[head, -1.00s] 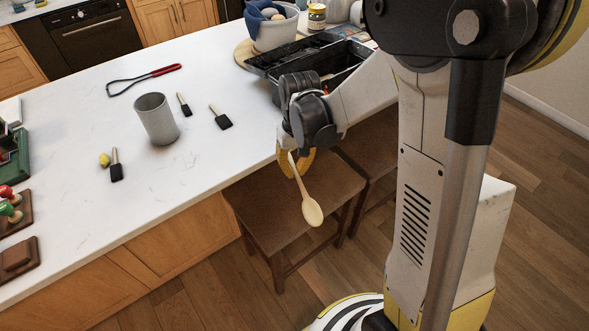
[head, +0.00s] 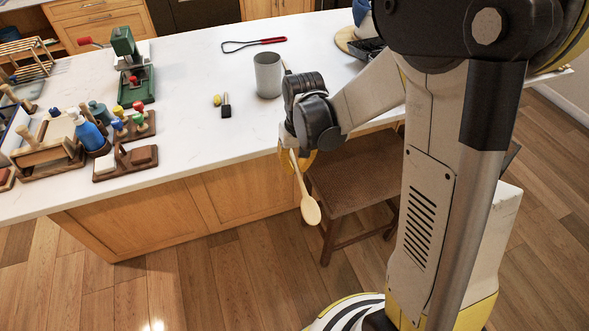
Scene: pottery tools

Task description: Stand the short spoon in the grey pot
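The grey pot (head: 268,78) stands upright on the white counter (head: 190,130), near its far side. My gripper (head: 300,160) is shut on the handle of a light wooden spoon (head: 311,210). The spoon hangs bowl down and slightly tilted, beside the front edge of the counter and in front of the chair. My gripper is nearer to me than the pot and to its right in the picture. The fingers hide part of the spoon's handle.
A small black brush (head: 226,110) and a yellow piece (head: 217,100) lie left of the pot. A red-handled wire tool (head: 262,42) lies behind it. Stamps, a blue bottle (head: 88,132) and a green press (head: 130,70) crowd the left. A brown chair (head: 350,180) stands at the counter's front.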

